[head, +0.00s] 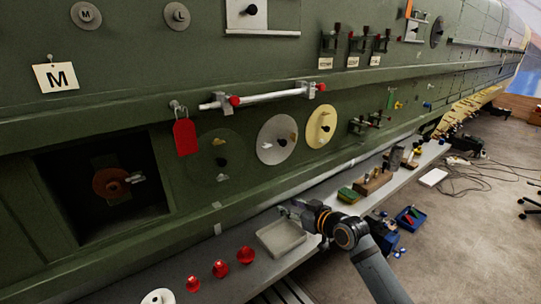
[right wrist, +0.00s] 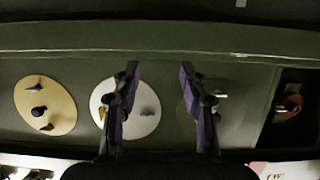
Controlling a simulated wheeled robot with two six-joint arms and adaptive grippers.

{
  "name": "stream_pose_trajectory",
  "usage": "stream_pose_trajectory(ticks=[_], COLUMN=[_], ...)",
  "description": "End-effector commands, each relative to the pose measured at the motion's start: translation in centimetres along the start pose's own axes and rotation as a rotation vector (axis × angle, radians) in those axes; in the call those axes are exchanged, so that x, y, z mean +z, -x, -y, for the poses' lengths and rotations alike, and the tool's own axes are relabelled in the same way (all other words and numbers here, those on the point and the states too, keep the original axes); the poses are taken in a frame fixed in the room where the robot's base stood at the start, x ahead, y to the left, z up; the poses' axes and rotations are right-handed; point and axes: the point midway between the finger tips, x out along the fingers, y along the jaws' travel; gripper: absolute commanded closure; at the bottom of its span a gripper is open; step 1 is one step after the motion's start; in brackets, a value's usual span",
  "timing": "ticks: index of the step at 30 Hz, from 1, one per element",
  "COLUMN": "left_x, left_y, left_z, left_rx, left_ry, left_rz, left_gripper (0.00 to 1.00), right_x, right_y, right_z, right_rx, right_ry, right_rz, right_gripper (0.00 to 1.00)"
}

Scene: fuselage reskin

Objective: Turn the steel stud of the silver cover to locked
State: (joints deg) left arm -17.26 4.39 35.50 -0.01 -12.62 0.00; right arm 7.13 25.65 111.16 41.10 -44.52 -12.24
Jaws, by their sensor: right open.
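The silver cover (head: 277,152) is a round disc on the green fuselage side, between a dark green disc and a yellow one. It carries a dark central knob (head: 281,142), a brass-coloured stud (head: 293,141) and a greyish steel stud (head: 266,146) on its left. The right wrist view shows the silver cover (right wrist: 138,130) with its steel stud (right wrist: 149,113) between my fingers in the picture, apart from them. My right gripper (head: 291,210) is open and empty, below the cover and above the bench; it also shows in the right wrist view (right wrist: 160,80). My left gripper is out of view.
A red tag (head: 185,137) hangs left of the discs, and a white bar (head: 265,97) with red ends runs above them. An open bay (head: 105,190) lies left.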

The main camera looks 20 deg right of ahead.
Motion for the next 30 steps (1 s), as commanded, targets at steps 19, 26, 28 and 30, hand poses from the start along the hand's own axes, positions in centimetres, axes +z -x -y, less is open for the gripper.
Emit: stream_pose_trajectory(ticks=[19, 26, 28, 30], left_x=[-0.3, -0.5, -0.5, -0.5], left_y=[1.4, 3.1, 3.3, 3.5], left_z=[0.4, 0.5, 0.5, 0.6], left_rx=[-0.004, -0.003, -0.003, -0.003], left_ry=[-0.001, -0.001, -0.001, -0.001], left_rz=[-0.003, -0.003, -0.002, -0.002], left_gripper=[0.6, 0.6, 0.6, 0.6], right_x=[-15.1, -16.5, -16.7, -16.8], right_y=[-1.4, -6.1, -7.1, -7.8], right_z=[-3.4, -3.3, -3.4, -3.4], right_rx=[-0.018, -0.017, -0.016, -0.015], right_ry=[0.01, 0.012, 0.013, 0.015], right_rz=[-0.313, -0.309, -0.309, -0.309], right_gripper=[0.57, 0.57, 0.57, 0.57])
